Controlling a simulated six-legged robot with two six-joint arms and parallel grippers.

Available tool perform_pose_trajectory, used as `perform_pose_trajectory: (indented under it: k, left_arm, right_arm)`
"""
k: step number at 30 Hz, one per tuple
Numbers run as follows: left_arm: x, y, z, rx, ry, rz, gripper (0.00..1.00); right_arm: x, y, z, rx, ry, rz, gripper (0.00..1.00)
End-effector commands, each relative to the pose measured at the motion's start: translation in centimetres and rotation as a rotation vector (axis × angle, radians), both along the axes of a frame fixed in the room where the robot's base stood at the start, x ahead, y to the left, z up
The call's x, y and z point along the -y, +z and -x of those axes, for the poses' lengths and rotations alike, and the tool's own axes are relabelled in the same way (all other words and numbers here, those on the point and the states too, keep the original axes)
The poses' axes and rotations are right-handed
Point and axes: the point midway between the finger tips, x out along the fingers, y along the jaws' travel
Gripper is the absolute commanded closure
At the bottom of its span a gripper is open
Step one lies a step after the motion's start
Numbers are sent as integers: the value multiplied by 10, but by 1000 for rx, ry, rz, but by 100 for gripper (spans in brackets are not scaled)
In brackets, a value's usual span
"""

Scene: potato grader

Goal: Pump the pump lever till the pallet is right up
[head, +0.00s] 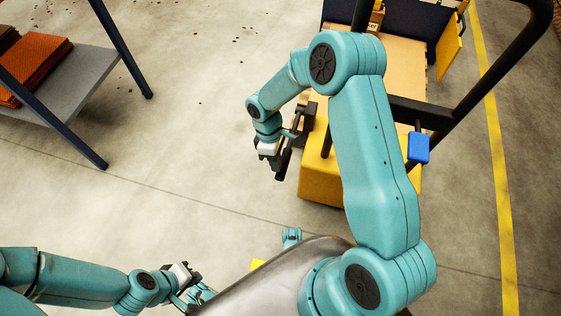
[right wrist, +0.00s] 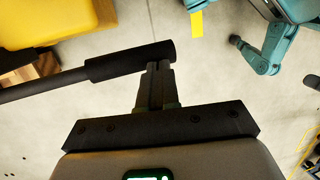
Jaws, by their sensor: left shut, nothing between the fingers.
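The pump lever (right wrist: 125,63) is a black bar with a thick grip; in the right wrist view it enters from the left and ends just beyond my right fingertips. My right gripper (right wrist: 158,68) looks shut, its fingers close together against or just beside the grip; contact is unclear. In the head view this gripper (head: 275,163) is left of the yellow truck body (head: 318,185), by the dark lever end (head: 284,166). My left gripper (head: 192,284) is shut and empty low at the left, far from the lever. The pallet is mostly hidden behind my right arm, so its height is unclear.
A tan load (head: 403,62) and dark blue panel (head: 403,25) stand behind the truck. A black handle frame (head: 475,95) with a blue box (head: 418,147) rises at the right. A grey shelf (head: 75,88) with orange stacks stands upper left. The floor between is clear.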

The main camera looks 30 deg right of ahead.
Motion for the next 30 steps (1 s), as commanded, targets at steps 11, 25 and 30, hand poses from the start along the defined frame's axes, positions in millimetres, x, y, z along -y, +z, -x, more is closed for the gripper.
perform_pose_trajectory:
  k: [11,25,30]
  left_arm:
    - [1,25,1,-1,-3,0,100]
    - [1,26,1,-1,-3,0,100]
    - [1,26,1,-1,-3,0,100]
  right_arm:
    - [-26,68,3,-1,0,-1,100]
    - [-29,75,4,-1,-1,0,100]
    - [-29,75,3,-1,-1,0,100]
